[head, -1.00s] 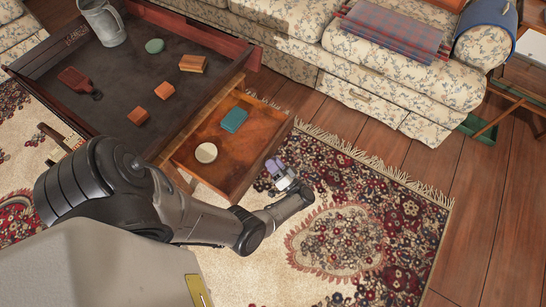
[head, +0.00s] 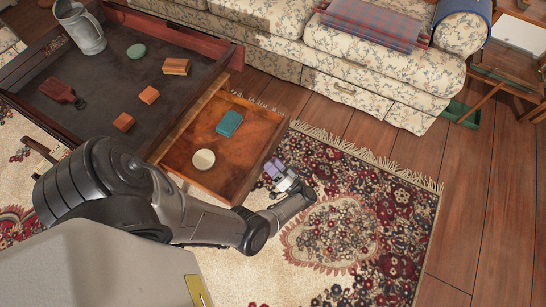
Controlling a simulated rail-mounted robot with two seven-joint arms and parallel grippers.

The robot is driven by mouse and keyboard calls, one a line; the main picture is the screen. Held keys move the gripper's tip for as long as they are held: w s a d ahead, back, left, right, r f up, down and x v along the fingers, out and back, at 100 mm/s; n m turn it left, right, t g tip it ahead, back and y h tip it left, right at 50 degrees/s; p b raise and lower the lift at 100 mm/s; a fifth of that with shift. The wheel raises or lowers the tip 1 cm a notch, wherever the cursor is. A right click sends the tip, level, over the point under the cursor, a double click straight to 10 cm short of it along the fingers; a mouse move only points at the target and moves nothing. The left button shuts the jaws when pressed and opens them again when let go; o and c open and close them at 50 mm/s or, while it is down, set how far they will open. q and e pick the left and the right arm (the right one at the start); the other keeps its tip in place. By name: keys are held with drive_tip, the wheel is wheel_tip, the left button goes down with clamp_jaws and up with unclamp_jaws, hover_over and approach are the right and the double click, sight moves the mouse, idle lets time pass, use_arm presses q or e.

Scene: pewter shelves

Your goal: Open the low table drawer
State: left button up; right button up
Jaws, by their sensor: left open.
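The low table (head: 108,82) stands at the upper left, with a dark recessed top. Its wooden drawer (head: 185,151) is pulled out from the right end, with its floor in view. A teal box (head: 229,123) and a round cream object (head: 204,160) lie in the drawer. My left gripper (head: 274,168) is open, just beyond the drawer's front panel (head: 262,163), at its right. I cannot tell whether the fingers touch the panel or its handle. My right gripper is out of view.
On the tabletop are a metal pitcher (head: 80,27), a green oval object (head: 136,51), wooden blocks (head: 176,66) and a brown paddle-like object (head: 61,92). A floral sofa (head: 290,50) stands behind. The patterned rug (head: 370,210) is clear right of the drawer.

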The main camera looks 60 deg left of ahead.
use_arm(q)
drive_tip(key=shift+o, duration=0.9)
drive_tip(key=b+v, duration=0.4)
drive_tip(key=v, duration=0.8)
drive_tip(key=shift+b, duration=0.3)
